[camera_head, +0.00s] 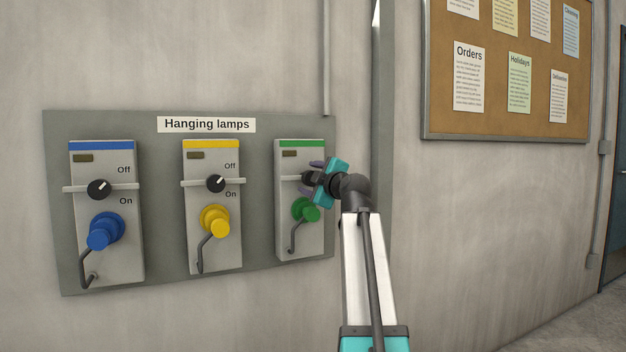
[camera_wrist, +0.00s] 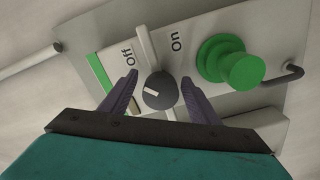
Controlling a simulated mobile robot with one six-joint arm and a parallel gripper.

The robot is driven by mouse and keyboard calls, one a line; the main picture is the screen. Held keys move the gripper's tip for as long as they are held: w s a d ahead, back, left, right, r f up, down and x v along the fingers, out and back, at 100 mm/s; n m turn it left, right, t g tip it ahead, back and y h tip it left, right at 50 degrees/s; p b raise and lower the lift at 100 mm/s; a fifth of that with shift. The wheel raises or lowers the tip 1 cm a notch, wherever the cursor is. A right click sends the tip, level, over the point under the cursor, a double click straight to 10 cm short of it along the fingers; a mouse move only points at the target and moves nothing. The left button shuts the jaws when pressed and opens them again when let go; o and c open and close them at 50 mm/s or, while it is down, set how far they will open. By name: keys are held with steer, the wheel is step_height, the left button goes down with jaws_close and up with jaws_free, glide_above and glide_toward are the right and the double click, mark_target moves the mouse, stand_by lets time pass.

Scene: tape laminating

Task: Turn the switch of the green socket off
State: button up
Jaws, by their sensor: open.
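The green socket (camera_head: 287,170) is the right-hand box on the wall panel, with a green stripe on top and a green plug (camera_head: 306,210) below its switch. My gripper (camera_head: 310,178) is in front of its switch and hides most of it in the head view. In the wrist view, the dark round switch knob (camera_wrist: 162,92) with a white mark sits between the two fingers of my open gripper (camera_wrist: 160,77). A gap shows on each side of the knob. The Off label (camera_wrist: 127,57) is left of the knob and the On label (camera_wrist: 176,43) is above right.
A blue socket (camera_head: 120,165) and a yellow socket (camera_head: 225,165) hang to the left on the same grey panel (camera_head: 160,215), under a "Hanging lamps" label (camera_head: 206,125). A cable hook (camera_head: 292,238) hangs from the green plug. A cork board (camera_head: 500,60) is at the upper right.

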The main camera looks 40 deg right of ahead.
steer(key=shift+s+a, duration=0.1)
steer(key=p+v, duration=0.3)
steer(key=v, duration=1)
steer(key=shift+s, duration=0.3)
steer(key=shift+s+f, duration=0.1)
stand_by(0.5)
